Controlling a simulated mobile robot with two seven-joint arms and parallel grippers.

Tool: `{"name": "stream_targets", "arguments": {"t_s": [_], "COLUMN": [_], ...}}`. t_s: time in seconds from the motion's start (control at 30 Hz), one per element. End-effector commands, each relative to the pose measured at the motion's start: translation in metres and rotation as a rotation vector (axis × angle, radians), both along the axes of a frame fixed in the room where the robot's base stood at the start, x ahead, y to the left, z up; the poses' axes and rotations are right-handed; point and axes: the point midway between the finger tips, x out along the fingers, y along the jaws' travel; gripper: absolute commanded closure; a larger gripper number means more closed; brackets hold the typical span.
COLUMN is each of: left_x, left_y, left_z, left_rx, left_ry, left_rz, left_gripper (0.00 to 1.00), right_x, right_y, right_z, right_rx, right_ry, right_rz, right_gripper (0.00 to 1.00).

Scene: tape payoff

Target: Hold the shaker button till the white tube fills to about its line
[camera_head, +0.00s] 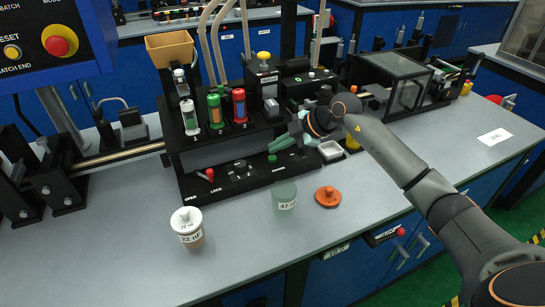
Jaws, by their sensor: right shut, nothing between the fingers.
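The white tube (190,118) stands at the left of the black machine (225,150), above the label 1. It shows a pale upper part and a dark green lower part; its line is too small to make out. My right gripper (277,144) is shut and empty, in front of the machine's right half, with its fingers pointing left. A small green button (272,158) shows just below the fingertips; I cannot tell whether they touch it. I cannot tell which control is the shaker button. My left gripper is not in view.
A green tube (215,112) and a red tube (239,106) stand beside the white one. The right bench top is mostly clear.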

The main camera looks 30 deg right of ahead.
Motion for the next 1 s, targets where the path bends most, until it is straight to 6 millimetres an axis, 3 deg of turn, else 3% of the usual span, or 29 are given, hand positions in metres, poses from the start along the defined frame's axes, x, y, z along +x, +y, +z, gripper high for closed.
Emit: {"name": "stream_targets", "arguments": {"t_s": [1.0], "left_x": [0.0], "left_y": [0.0], "left_z": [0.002], "left_rx": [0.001], "left_ry": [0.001], "left_rz": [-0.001], "left_gripper": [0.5], "right_x": [0.0], "right_y": [0.0], "right_z": [-0.012], "right_rx": [0.0], "right_ry": [0.001], "right_rz": [0.001], "right_gripper": [1.0]}}
